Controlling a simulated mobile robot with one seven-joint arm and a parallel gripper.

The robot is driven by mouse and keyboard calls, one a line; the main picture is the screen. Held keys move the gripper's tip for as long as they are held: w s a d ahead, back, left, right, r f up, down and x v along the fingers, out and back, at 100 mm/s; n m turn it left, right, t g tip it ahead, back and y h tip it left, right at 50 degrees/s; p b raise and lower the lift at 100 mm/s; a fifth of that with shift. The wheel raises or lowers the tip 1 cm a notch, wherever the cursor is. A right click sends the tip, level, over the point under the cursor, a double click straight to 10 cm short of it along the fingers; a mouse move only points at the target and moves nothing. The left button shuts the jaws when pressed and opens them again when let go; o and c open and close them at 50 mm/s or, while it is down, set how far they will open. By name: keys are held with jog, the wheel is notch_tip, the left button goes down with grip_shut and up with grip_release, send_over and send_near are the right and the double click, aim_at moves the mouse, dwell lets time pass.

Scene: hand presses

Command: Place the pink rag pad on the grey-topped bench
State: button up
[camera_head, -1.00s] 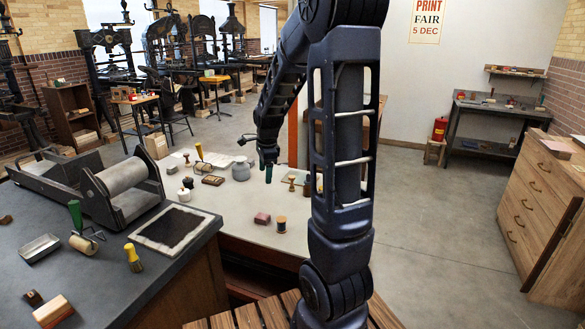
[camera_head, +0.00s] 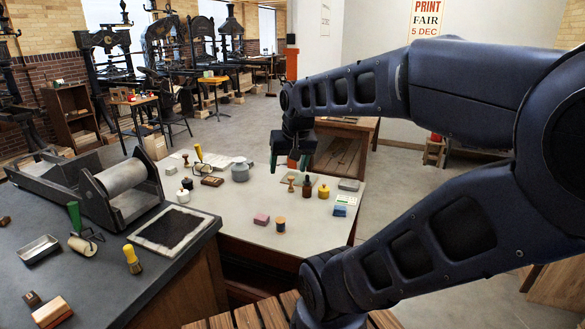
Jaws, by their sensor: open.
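The pink rag pad (camera_head: 261,219) is a small pink block lying on the pale grey table (camera_head: 236,229), left of a wooden spool. The dark grey-topped bench (camera_head: 150,281) stands at the left front, with its right edge beside the pale table. I cannot tell for certain which of these two tops the task means. My gripper (camera_head: 290,160) hangs above the far part of the pale table, behind and slightly right of the pink pad. Its green-tipped fingers point down, apart and empty.
The spool (camera_head: 280,224), a dark bottle (camera_head: 307,187) and a yellow pot (camera_head: 323,191) stand near the pad. On the dark bench are a roller press (camera_head: 122,178), a black ink slab (camera_head: 175,230), a yellow-handled brush (camera_head: 132,261) and a metal tray (camera_head: 38,249).

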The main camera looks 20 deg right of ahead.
jog(key=shift+s+r+n, duration=0.1)
jog(key=shift+s+n, duration=0.8)
jog(key=shift+s, duration=0.35)
